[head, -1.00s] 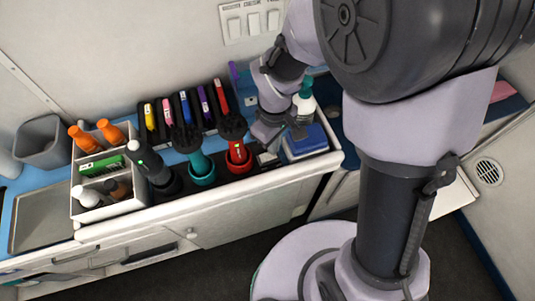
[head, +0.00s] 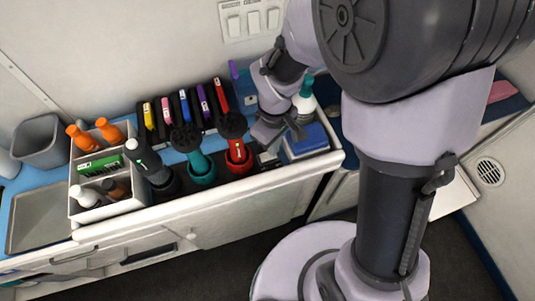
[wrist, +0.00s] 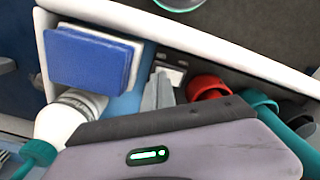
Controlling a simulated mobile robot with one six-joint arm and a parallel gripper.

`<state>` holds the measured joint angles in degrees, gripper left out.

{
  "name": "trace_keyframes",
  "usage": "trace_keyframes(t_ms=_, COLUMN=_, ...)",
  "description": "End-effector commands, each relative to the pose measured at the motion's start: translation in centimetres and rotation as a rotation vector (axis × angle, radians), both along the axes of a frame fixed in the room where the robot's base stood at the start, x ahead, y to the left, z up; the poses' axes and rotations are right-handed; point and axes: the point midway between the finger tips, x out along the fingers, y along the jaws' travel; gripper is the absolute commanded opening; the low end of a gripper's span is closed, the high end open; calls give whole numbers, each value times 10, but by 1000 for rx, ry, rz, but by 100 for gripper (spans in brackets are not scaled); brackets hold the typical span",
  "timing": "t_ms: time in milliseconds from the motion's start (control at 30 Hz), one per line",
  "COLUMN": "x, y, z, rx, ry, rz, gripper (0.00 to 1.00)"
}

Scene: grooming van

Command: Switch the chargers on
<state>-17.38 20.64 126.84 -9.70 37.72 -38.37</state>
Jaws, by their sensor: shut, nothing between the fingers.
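My gripper (head: 298,133) is shut and empty, low over the right end of the counter beside the blue block. In the wrist view its grey fingertips (wrist: 159,92) point at a small switch plate (wrist: 172,74) with pale rockers; I cannot tell if they touch it. Several clippers with coloured bands stand in a black rack (head: 208,124) at the back. A teal-handled dryer (head: 201,166) and a red one (head: 238,155) stand in holders. Which switch serves the chargers is unreadable.
Wall switches (head: 253,22) are above. The counter's front edge (head: 215,193) is white.

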Motion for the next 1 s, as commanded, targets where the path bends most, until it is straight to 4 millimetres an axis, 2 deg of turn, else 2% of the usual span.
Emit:
trace_keyframes(t_ms=700, x=0, y=0, z=-11, rx=0, ry=0, rz=0, gripper=0)
trace_keyframes(t_ms=867, x=0, y=0, z=-3, rx=0, ry=0, rz=0, gripper=0)
trace_keyframes(t_ms=1000, x=0, y=0, z=15, rx=0, ry=0, rz=0, gripper=0)
